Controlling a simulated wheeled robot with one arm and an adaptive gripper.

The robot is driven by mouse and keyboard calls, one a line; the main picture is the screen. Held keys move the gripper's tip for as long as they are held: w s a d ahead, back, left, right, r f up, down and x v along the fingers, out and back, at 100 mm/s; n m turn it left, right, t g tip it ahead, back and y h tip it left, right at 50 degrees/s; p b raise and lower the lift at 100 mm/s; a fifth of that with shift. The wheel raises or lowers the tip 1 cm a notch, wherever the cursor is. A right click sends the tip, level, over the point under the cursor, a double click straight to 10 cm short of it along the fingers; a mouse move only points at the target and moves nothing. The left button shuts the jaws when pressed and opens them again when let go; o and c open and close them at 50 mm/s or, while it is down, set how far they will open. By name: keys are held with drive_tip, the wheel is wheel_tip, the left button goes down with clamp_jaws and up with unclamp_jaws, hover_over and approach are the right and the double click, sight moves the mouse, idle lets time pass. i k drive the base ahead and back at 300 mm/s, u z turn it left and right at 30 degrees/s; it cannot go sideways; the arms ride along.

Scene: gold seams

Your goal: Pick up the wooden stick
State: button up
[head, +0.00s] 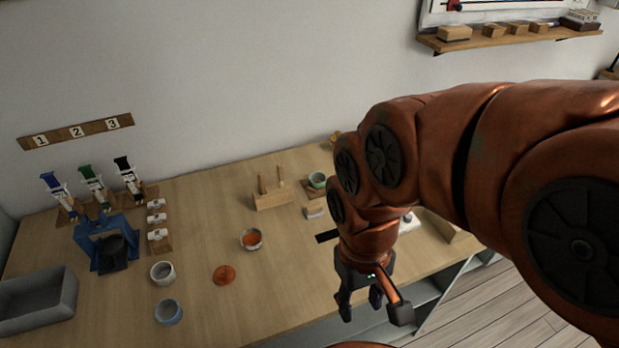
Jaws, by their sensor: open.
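Two thin upright wooden sticks (281,177) show at a wooden block holder (273,201) on the table, left of my arm. They are small in this view, and I cannot tell how deep they sit in the block. My gripper (373,309) is open and empty, pointing down near the table's front right edge. It is well to the right of the sticks and nearer the camera, apart from them. My arm hides part of the table's right side.
A bowl with orange contents (251,239), an orange lid-like disc (224,274), a white cup (162,272) and a blue cup (168,312) stand left of my gripper. A green-rimmed cup (317,180) is right of the holder. A grey bin (38,300) is far left.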

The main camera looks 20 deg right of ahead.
sight(280, 168)
drive_tip(key=z, duration=1.05)
drive_tip(key=k, duration=1.35)
drive_tip(key=u, duration=1.7)
drive_tip(key=i, duration=0.5)
